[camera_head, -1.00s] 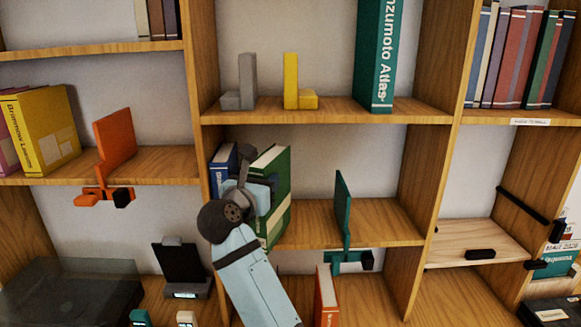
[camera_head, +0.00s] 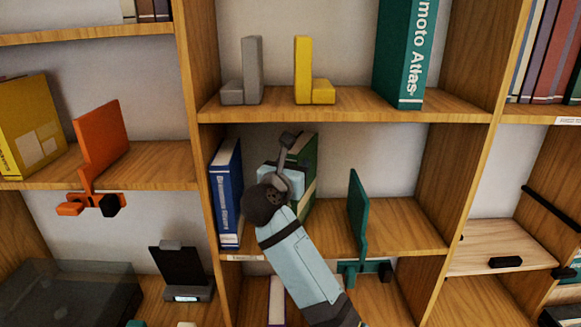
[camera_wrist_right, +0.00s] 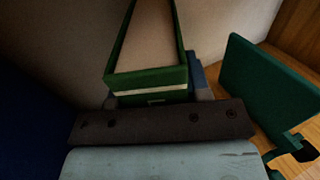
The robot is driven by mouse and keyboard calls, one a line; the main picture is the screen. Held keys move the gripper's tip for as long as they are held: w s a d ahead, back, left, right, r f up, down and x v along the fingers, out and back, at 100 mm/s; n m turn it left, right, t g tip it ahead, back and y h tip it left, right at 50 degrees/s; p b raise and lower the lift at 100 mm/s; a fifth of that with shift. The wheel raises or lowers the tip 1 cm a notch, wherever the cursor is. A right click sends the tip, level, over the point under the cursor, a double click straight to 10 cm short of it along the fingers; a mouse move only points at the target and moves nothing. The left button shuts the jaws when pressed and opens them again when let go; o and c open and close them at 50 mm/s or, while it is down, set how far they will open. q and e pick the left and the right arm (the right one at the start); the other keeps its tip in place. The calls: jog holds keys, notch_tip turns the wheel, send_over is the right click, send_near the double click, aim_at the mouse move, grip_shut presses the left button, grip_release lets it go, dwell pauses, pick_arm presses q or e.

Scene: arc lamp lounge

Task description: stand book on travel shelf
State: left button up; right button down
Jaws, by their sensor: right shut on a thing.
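My right gripper (camera_head: 290,178) is shut on a green book (camera_head: 308,158), which is upright inside the middle shelf compartment. The gripper and arm hide much of the book. In the right wrist view the green book (camera_wrist_right: 148,78) shows just beyond the gripper. A blue book (camera_head: 228,195) stands at the compartment's left wall, with a gap between it and the green book. A teal bookend (camera_head: 358,210) stands to the right, apart from the green book. The shelf board (camera_head: 405,238) carries a small label at its front left, too small to read. My left gripper is out of view.
Grey (camera_head: 252,70) and yellow (camera_head: 303,70) bookends and a teal atlas (camera_head: 403,55) stand on the shelf above. An orange bookend (camera_head: 100,145) is on the left shelf. Bare board lies right of the teal bookend.

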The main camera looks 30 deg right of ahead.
jog(key=shift+s+a, duration=0.3)
jog(key=shift+s, duration=0.05)
jog(key=c, duration=0.8)
grip_release()
jog(key=shift+w+d, duration=0.1)
jog(key=shift+o, duration=1.2)
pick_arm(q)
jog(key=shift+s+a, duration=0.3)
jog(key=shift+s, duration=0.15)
pick_arm(e)
jog(key=shift+a+r, duration=0.2)
pick_arm(q)
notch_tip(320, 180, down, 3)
jog(key=b, duration=0.2)
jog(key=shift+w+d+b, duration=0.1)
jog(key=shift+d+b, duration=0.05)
jog(key=shift+b, duration=0.25)
pick_arm(e)
jog(key=v, duration=1.2)
